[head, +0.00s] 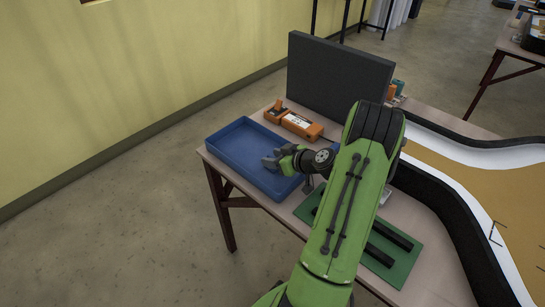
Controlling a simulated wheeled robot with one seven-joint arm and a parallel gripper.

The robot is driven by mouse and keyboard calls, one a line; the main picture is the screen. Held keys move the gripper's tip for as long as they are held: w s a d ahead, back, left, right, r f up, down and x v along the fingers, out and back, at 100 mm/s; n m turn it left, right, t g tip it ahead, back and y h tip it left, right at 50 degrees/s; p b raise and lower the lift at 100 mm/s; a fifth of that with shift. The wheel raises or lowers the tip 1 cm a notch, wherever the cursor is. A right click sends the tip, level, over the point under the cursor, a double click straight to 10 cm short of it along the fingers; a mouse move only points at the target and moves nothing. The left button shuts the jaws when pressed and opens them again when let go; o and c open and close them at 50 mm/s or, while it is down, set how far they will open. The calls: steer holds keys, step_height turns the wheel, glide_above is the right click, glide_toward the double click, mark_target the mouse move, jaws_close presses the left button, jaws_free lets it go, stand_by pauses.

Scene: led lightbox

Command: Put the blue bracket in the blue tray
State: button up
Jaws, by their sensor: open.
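The blue tray (228,145) lies on the left end of the table and looks empty where I can see into it. My gripper (272,158) is over the tray's right part, its fingers pointing left and apart, with nothing visible between them. I cannot clearly make out the blue bracket. A small blue patch (323,156) shows beside my wrist, right of the tray, but I cannot tell whether it is the bracket. My green arm hides part of the table and the tray's right side.
An orange tool (300,124) lies behind the tray. A dark upright panel (338,72) stands at the back. A green board (407,262) with black bars lies under my arm. A black-edged white and tan curved structure (490,170) is at right.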

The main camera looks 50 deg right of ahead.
steer(key=p+v, duration=0.1)
steer(key=v, duration=1)
steer(key=shift+s, duration=0.1)
steer(key=w+a+r+n+g+y, duration=0.1)
steer(key=w+a+r+g, duration=0.15)
steer(key=a, duration=0.75)
steer(key=w+a+r+n+g+y, duration=0.1)
steer(key=w+a+r+n+g, duration=0.2)
steer(key=a, duration=0.7)
steer(key=s+a+r+m+h, duration=0.1)
steer(key=s+a+r+m, duration=0.1)
steer(key=s+a+r, duration=0.2)
steer(key=s+a+r+m+g+h, duration=0.1)
steer(key=s+a+r+m, duration=0.1)
steer(key=s+a+r, duration=0.2)
steer(key=s+a, duration=0.3)
steer(key=s, duration=0.4)
steer(key=shift+s+a, duration=0.35)
steer(key=shift+r, duration=0.1)
step_height(320, 180, up, 11)
steer(key=p, duration=1.1)
